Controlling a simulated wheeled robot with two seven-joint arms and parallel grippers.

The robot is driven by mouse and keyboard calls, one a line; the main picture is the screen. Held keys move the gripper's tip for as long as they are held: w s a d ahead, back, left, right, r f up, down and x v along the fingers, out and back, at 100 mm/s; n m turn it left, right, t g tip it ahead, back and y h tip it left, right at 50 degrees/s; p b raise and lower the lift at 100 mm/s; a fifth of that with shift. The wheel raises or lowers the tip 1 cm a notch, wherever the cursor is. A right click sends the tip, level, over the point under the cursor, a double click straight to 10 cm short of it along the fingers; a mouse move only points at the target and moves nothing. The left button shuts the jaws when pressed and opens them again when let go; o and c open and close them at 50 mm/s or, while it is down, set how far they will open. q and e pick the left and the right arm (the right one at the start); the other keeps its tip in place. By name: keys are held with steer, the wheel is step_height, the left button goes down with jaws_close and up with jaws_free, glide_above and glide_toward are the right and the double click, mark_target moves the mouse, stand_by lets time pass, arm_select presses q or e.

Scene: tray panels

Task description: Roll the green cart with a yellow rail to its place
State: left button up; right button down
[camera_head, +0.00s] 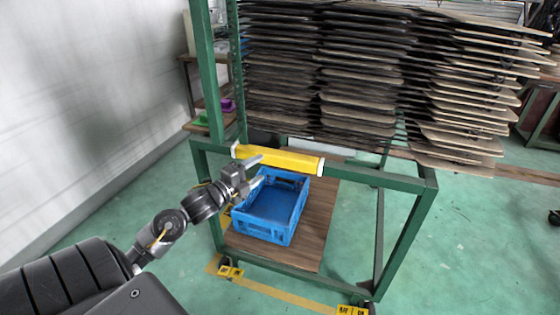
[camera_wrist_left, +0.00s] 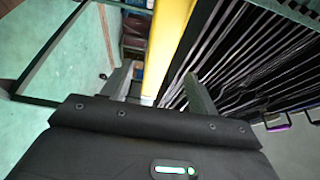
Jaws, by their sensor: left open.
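The green cart (camera_head: 405,182) is a metal frame on small wheels, with a wooden deck (camera_head: 318,225) low down. Its yellow rail (camera_head: 290,161) lies along the top bar on the near side. In the left wrist view the yellow rail (camera_wrist_left: 167,40) runs between the two open fingers (camera_wrist_left: 160,90). Whether a finger touches it, I cannot tell. My right gripper is in neither view.
A blue crate (camera_head: 283,223) stands on the cart's deck, apparently empty. Tall stacks of thin panels (camera_head: 360,75) rise behind the rail. Yellow floor tape (camera_head: 285,296) with tags runs by the wheels. A white wall (camera_head: 90,100) is at left. Green floor is open at right.

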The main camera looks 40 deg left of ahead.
mark_target(280, 155)
arm_select(q)
steer(key=w, duration=1.1)
steer(key=shift+d, duration=0.25)
jaws_close()
